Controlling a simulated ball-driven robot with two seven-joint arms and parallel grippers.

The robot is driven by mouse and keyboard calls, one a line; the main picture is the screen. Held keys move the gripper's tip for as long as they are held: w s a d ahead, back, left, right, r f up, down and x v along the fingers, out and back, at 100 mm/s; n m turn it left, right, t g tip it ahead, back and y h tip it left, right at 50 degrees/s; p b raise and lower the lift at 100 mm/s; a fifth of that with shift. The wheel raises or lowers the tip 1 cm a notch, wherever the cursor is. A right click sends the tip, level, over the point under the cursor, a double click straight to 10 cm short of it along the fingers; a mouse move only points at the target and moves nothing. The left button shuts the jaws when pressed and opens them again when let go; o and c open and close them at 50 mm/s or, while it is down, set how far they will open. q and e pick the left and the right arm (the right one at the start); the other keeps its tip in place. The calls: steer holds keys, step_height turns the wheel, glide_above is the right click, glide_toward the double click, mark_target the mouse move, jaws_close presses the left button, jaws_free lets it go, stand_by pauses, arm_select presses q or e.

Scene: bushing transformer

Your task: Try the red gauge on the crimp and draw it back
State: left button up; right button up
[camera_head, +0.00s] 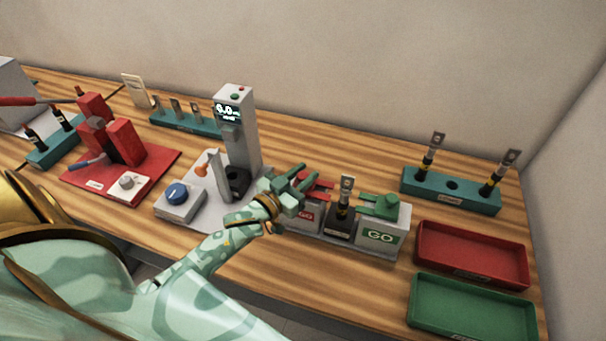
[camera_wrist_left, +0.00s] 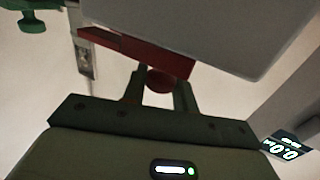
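The red gauge (camera_head: 320,187) is at the left block of the go/no-go stand, its two prongs pointing right. A crimped terminal (camera_head: 345,190) stands upright in the dark middle holder, and the prongs appear apart from it. My left gripper (camera_head: 309,173) is over the red gauge and hides its knob in the head view. In the left wrist view its fingers (camera_wrist_left: 160,88) sit close on both sides of the red knob (camera_wrist_left: 160,79), with no clear gap. The red plate (camera_wrist_left: 135,50) shows beyond, against a grey block. My right gripper is out of view.
The green gauge (camera_head: 380,205) rests on the GO block (camera_head: 380,237) at right. A teal rack (camera_head: 450,190) with terminals, a red tray (camera_head: 472,254) and a green tray (camera_head: 470,305) lie farther right. A grey post with display (camera_head: 236,120) stands close left of my gripper.

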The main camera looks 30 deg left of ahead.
arm_select(q)
jaws_close()
steer(key=shift+w+d+r+p, duration=0.15)
steer(key=shift+d+p, duration=0.1)
steer(key=shift+d, duration=0.25)
steer(key=shift+w+d+f+p, duration=0.1)
steer(key=shift+d+p, duration=0.1)
steer(key=shift+d, duration=0.3)
steer(key=o, duration=0.7)
jaws_free()
steer(key=shift+s, duration=0.1)
steer(key=s+a, duration=0.1)
steer(key=s, duration=0.9)
steer(key=s+a+b, duration=0.1)
steer(key=s, duration=0.5)
steer(key=shift+a, duration=0.3)
